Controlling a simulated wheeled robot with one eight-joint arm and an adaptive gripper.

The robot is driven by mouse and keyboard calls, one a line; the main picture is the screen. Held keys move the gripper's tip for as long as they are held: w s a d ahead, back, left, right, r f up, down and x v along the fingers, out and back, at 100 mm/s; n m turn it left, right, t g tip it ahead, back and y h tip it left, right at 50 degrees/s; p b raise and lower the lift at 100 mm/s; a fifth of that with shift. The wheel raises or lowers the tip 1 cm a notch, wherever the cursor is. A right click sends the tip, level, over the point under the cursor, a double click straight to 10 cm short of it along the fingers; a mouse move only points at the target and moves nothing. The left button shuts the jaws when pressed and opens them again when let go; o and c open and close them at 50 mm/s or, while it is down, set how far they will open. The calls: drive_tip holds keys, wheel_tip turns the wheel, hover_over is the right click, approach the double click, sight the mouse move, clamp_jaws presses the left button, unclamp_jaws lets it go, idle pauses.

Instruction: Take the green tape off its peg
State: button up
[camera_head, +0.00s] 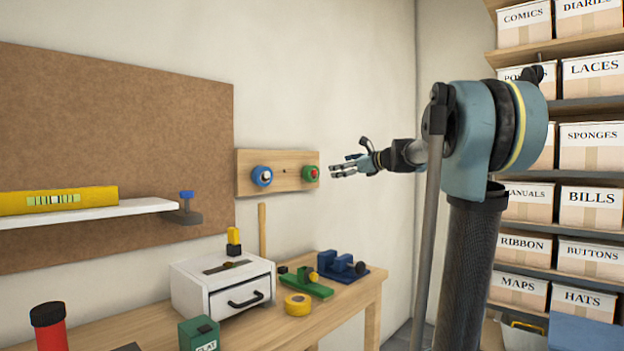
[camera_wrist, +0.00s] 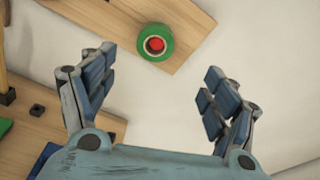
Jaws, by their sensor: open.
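The green tape (camera_head: 310,174) hangs on the right end of a wooden peg board (camera_head: 275,185) on the wall. A red centre shows in its hole. In the wrist view the green tape (camera_wrist: 154,42) is beyond the fingertips, near the top middle, close to the end of the board (camera_wrist: 190,22). My gripper (camera_head: 340,170) is just right of the tape in the head view, apart from it. In the wrist view my gripper (camera_wrist: 160,75) has its two blue fingers spread wide with nothing between them.
A blue tape (camera_head: 262,176) hangs on the board's left end. Below, the workbench (camera_head: 340,310) holds a white drawer box (camera_head: 215,285), a yellow tape roll (camera_head: 298,303), a green tool (camera_head: 310,284) and a blue vise-like tool (camera_head: 343,266). Shelves of labelled boxes (camera_head: 590,208) stand at right.

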sight(315, 172)
drive_tip(key=x, duration=1)
drive_tip(key=shift+a+f, duration=0.1)
drive_tip(key=shift+f+x, duration=0.1)
drive_tip(key=shift+x, duration=1.2)
drive_tip(key=shift+f+x, duration=0.15)
drive_tip(key=shift+x, duration=1.1)
drive_tip(key=shift+s+a, duration=0.1)
drive_tip(key=shift+s, duration=0.05)
drive_tip(key=c, duration=1.2)
